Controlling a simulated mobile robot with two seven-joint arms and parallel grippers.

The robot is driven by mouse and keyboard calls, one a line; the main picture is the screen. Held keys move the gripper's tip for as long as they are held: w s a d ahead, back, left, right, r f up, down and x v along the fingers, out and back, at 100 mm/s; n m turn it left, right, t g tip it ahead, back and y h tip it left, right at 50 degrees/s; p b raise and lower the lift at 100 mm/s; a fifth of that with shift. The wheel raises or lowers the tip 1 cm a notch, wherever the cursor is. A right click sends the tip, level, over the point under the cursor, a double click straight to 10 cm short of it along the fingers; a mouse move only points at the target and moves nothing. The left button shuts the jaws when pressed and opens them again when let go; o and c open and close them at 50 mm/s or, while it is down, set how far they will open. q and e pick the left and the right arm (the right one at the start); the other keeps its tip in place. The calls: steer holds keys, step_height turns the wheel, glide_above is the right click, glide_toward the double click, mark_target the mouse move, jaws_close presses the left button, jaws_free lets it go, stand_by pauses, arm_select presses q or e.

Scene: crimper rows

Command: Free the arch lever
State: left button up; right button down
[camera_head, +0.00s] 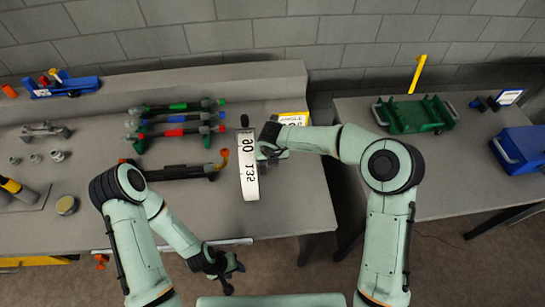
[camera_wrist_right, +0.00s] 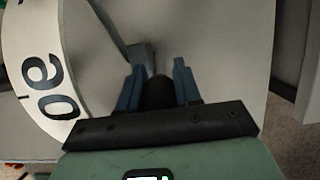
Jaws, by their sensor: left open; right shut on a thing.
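The arch (camera_head: 249,170) is a white curved scale band with black numbers, standing on the table at the centre of the head view. It also shows at the left of the right wrist view (camera_wrist_right: 40,72). My right gripper (camera_head: 270,151) is beside the arch's right side. In the right wrist view its blue fingers (camera_wrist_right: 157,78) are shut on a dark round handle (camera_wrist_right: 157,93), which I take for the lever's grip. A grey bar meets it from above. My left gripper (camera_head: 230,272) is open and empty, low in front of the table edge.
A dark tool with an orange tip (camera_head: 190,169) lies left of the arch. Several coloured crimpers (camera_head: 175,120) lie in rows behind it. A yellow sign (camera_head: 293,118) stands behind my right gripper. A green tray (camera_head: 413,114) and a blue box (camera_head: 522,146) are on the right table.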

steer(key=shift+w+r, duration=0.25)
steer(key=c, duration=0.9)
jaws_free()
steer(key=shift+o, duration=0.6)
steer(key=shift+f, duration=0.2)
steer(key=v, duration=1.3)
steer(key=shift+r, duration=0.25)
steer(key=shift+s+f, duration=0.1)
